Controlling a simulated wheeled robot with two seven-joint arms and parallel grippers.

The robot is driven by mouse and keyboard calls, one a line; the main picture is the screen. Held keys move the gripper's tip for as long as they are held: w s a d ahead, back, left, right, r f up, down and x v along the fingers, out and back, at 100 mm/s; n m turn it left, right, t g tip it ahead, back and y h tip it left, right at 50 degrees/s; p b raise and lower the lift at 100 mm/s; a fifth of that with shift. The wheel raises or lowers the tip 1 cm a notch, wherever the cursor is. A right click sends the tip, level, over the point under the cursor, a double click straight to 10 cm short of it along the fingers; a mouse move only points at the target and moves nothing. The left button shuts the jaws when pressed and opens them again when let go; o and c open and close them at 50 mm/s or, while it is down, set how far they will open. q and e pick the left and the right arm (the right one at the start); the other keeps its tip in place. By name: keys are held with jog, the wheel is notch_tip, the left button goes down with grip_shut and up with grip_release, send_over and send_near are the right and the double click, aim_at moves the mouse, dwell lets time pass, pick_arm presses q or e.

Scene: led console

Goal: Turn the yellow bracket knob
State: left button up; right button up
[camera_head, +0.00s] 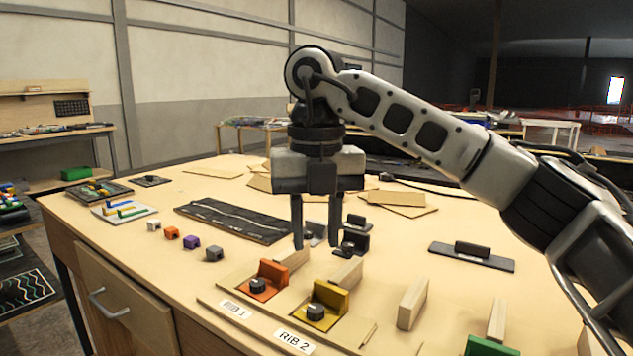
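The yellow bracket (332,296) stands on the wooden table just behind the label "RIB 2". Its black round knob (317,310) sits on the bracket's yellow base, in front of the upright yellow plate. My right gripper (316,247) points down, behind and above the yellow bracket in the picture. Its two dark fingers are apart, and I see nothing held between them. It does not touch the knob. My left gripper is not in view.
An orange bracket (272,275) with a black knob stands left of the yellow one. A green bracket (493,340) is at the lower right edge. Wooden blocks (412,303) stand between them. A dark strip panel (235,219) and small coloured blocks (192,242) lie to the left.

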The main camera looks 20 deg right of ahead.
pick_arm(q)
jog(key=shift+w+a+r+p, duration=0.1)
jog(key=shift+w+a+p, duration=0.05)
jog(key=shift+p, duration=0.4)
pick_arm(e)
notch_tip(320, 180, up, 6)
jog(key=shift+f, duration=0.15)
